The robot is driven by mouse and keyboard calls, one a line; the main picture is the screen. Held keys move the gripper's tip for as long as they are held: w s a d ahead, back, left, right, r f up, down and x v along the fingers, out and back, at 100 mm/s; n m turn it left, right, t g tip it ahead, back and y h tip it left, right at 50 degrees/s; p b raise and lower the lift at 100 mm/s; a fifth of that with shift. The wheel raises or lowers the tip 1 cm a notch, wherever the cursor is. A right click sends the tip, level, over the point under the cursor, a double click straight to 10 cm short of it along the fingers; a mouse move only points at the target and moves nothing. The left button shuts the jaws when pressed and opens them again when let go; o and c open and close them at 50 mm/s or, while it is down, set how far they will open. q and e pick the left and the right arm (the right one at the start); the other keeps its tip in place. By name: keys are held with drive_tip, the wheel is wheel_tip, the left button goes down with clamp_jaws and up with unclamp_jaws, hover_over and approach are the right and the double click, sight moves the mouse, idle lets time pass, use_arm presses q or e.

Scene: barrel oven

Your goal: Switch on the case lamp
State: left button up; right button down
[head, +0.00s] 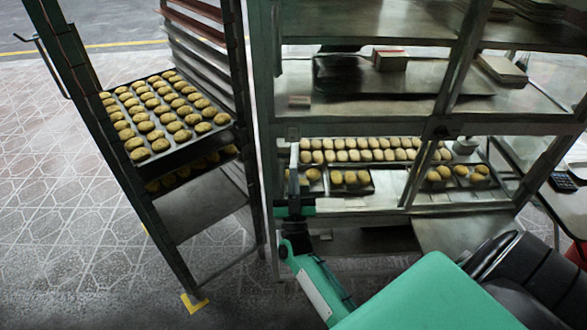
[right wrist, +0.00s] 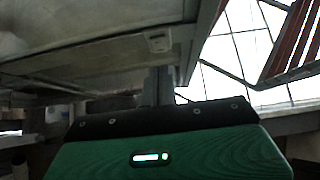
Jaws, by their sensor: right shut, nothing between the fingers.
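The display case (head: 350,128) is a metal and glass frame in the head view, with trays of rolls on its lower shelf. A small pale box, perhaps the lamp switch (right wrist: 159,41), sits on the case's edge in the right wrist view. I cannot tell its position, nor whether the lamp is lit. My right gripper (head: 293,163) is upright in front of the case's left end. Its shut, empty fingers also show in the right wrist view (right wrist: 158,82), pointing at the edge just below the small box. I cannot tell whether they touch it. My left gripper is not in view.
A dark rack (head: 140,180) with a tray of buns (head: 217,128) stands close to the left of the case. Trays of rolls (head: 350,178) lie behind my right gripper. A dark calculator-like object (head: 562,182) is at the right. Open tiled floor (head: 60,200) lies left.

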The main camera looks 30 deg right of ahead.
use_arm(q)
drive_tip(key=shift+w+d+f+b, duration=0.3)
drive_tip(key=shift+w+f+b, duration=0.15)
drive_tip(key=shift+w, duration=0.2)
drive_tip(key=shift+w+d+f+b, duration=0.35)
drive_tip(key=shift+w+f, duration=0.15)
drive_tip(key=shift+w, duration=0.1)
use_arm(e)
drive_tip(key=shift+f+v, duration=0.25)
drive_tip(key=shift+v, duration=2.6)
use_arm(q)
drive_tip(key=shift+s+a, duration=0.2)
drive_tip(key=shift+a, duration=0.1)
use_arm(e)
drive_tip(key=shift+w+d, duration=0.15)
drive_tip(key=shift+w, duration=0.1)
